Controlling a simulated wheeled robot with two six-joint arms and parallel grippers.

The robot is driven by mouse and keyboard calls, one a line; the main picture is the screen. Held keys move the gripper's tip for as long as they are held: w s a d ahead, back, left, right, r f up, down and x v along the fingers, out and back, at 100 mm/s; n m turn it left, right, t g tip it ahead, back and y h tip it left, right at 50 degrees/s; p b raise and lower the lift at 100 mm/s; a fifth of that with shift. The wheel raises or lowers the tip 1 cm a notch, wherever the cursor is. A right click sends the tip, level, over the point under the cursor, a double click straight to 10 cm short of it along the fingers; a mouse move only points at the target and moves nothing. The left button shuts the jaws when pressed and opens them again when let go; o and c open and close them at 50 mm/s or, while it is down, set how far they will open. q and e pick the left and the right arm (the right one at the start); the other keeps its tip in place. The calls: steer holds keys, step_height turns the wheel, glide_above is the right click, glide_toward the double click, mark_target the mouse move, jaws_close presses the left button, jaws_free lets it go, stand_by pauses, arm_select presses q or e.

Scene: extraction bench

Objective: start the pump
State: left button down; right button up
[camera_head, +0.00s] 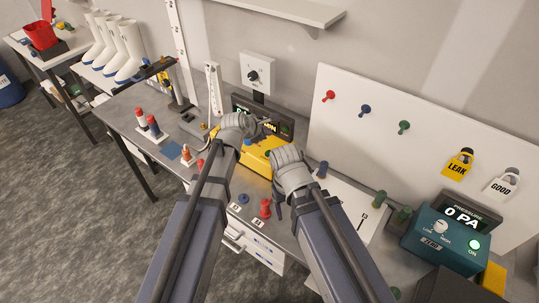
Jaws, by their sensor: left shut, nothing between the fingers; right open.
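A yellow unit (258,160) sits on the bench between my two wrists, with a dark display panel (287,130) behind it. My arms hide much of both, and the display's text is partly covered. My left gripper (266,128) is shut and empty, in front of the display and above the yellow unit. My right gripper (279,207) is open, lower and nearer, right of the yellow unit; its wrist hides part of it. A teal box (421,240) at the right has a knob (440,227), a lit green ON button (474,245) and a pressure display (463,218) reading 0 PA.
A wall box with a black dial (253,76) hangs behind the bench. A white board (345,120) carries coloured pegs and LEAK and GOOD tags. A red piece (265,208) and a blue piece (243,198) stand at the front edge.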

mark_target(267, 154)
arm_select(q)
steer(key=shift+f+b, duration=3.15)
steer(key=shift+f, duration=0.45)
arm_select(e)
steer(key=shift+f, duration=3.55)
arm_select(q)
steer(key=shift+f, duration=0.1)
arm_select(e)
steer(key=shift+f, duration=0.1)
arm_select(q)
steer(key=shift+f+b, duration=0.3)
steer(key=shift+b, duration=0.15)
arm_select(e)
steer(key=shift+f, duration=0.3)
arm_select(q)
steer(key=shift+f+b, duration=0.4)
steer(key=shift+f, duration=0.05)
arm_select(e)
steer(key=shift+f, duration=0.45)
arm_select(q)
steer(key=shift+r, duration=0.2)
arm_select(e)
steer(key=shift+r, duration=0.2)
arm_select(q)
steer(key=shift+r+p, duration=0.7)
steer(key=shift+p, duration=0.15)
arm_select(e)
steer(key=shift+r, duration=0.65)
